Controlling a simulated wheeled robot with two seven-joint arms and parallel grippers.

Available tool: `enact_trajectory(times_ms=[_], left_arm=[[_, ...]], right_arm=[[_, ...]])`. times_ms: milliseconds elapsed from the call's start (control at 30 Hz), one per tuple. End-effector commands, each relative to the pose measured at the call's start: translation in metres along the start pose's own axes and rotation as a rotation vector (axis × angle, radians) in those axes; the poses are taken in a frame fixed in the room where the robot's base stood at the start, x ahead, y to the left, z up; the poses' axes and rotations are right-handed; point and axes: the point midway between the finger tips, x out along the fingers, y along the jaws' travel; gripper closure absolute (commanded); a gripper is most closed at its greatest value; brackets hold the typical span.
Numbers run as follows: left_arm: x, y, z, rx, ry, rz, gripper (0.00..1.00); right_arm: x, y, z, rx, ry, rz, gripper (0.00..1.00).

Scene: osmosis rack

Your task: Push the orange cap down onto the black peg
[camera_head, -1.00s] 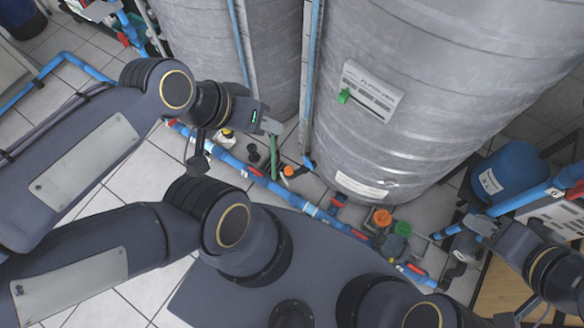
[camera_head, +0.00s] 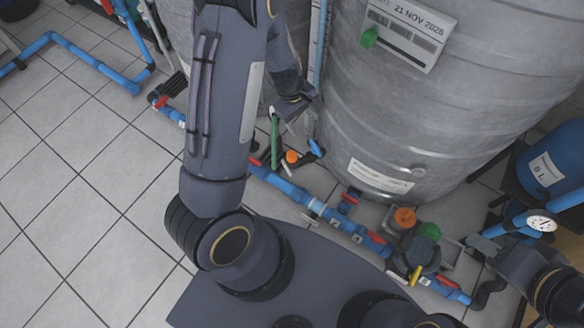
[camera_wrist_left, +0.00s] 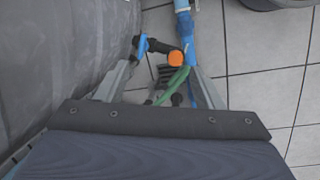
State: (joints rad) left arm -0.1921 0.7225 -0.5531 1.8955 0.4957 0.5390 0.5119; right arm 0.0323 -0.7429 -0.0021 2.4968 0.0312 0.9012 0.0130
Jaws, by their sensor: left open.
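A small orange cap (camera_head: 292,156) stands low by the foot of the big grey tank, beside the blue pipe. It also shows in the left wrist view (camera_wrist_left: 175,58), ahead of the gripper and between the lines of its fingers. My left gripper (camera_head: 296,122) points down just above and behind the cap in the head view. Its fingers (camera_wrist_left: 163,62) are spread with nothing held. I cannot make out a black peg under the cap. A second orange cap (camera_head: 404,217) sits further right. My right gripper (camera_head: 482,243) is at the right, its jaws unclear.
A green rod (camera_head: 275,140) stands close to the left gripper and crosses between its fingers in the wrist view (camera_wrist_left: 174,86). The grey tank (camera_head: 420,110) is close on the right. Blue pipe (camera_head: 290,187) with red valves runs along the floor.

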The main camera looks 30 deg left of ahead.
Motion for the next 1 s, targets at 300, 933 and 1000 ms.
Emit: enact_trajectory(times_ms=[300, 933, 1000], left_arm=[[0.145, -0.025, -0.052, -0.121, 0.166, -0.147, 0.39], [0.172, -0.031, -0.059, -0.128, 0.178, -0.155, 0.39], [0.176, -0.032, -0.06, -0.128, 0.178, -0.155, 0.39]], right_arm=[[0.052, 0.024, 0.026, 0.0, 0.0, 0.0, 0.64], [0.06, 0.028, 0.03, 0.0, 0.0, 0.0, 0.64], [0.061, 0.028, 0.031, 0.0, 0.0, 0.0, 0.64]])
